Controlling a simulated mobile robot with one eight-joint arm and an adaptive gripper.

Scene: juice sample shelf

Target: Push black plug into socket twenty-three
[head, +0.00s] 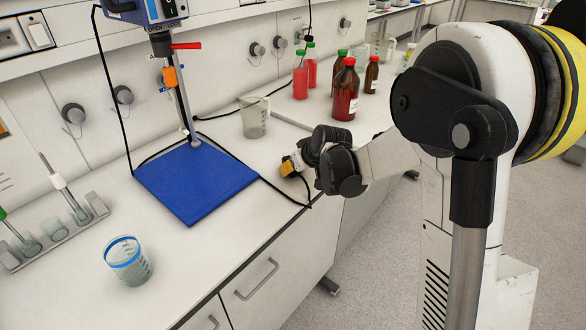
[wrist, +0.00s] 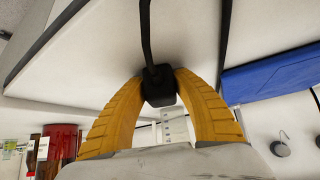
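My gripper (head: 288,168) is above the front edge of the bench, right of the blue base plate. Its yellow fingers (wrist: 160,92) are closed on the black plug (wrist: 160,84), seen in the wrist view between the fingertips. A black cable (wrist: 146,30) runs from the plug. In the head view the plug is mostly hidden, and the cable (head: 285,193) loops beside the gripper towards the blue plate. Several round grey sockets line the back wall, among them one at left (head: 73,113) and one further right (head: 257,50). I cannot read any socket number.
A stirrer stand with a blue base plate (head: 197,183) stands mid-bench. A clear beaker (head: 255,118) is behind the gripper. Red bottles (head: 346,92) and brown bottles (head: 371,76) stand at the back right. A blue-rimmed cup (head: 128,262) and a rack (head: 55,240) are at left.

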